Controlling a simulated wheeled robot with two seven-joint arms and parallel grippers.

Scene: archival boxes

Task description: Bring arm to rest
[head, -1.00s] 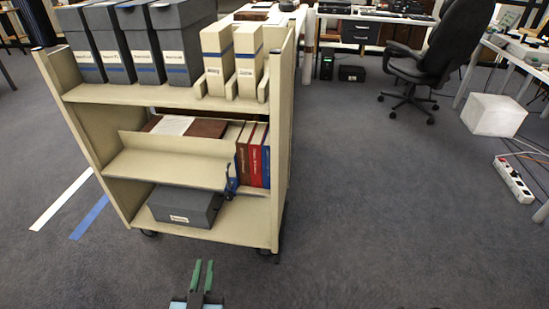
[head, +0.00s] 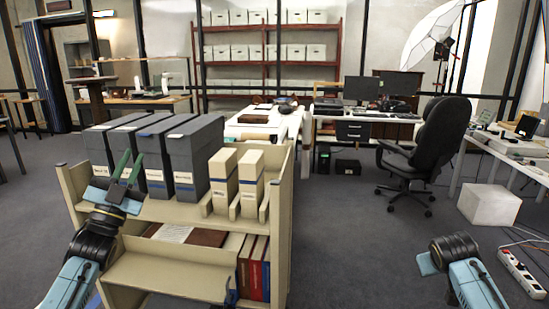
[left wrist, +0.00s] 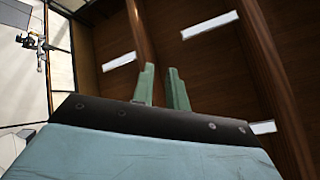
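My left gripper (head: 130,168) is raised in front of the cart's top shelf, with its green fingers pointing up. In the left wrist view its fingers (left wrist: 163,88) stand apart with a gap and nothing between them; behind them is the ceiling. My right arm (head: 460,265) shows at the lower right of the head view, but its gripper fingers do not show. Both arms are clear of the floor.
A cream cart (head: 190,208) stands close in front. Its top shelf holds several grey boxes (head: 194,150) and two cream boxes (head: 251,180); books (head: 253,265) stand below. A black chair (head: 440,140), white cube (head: 489,204) and power strip (head: 522,274) are at right.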

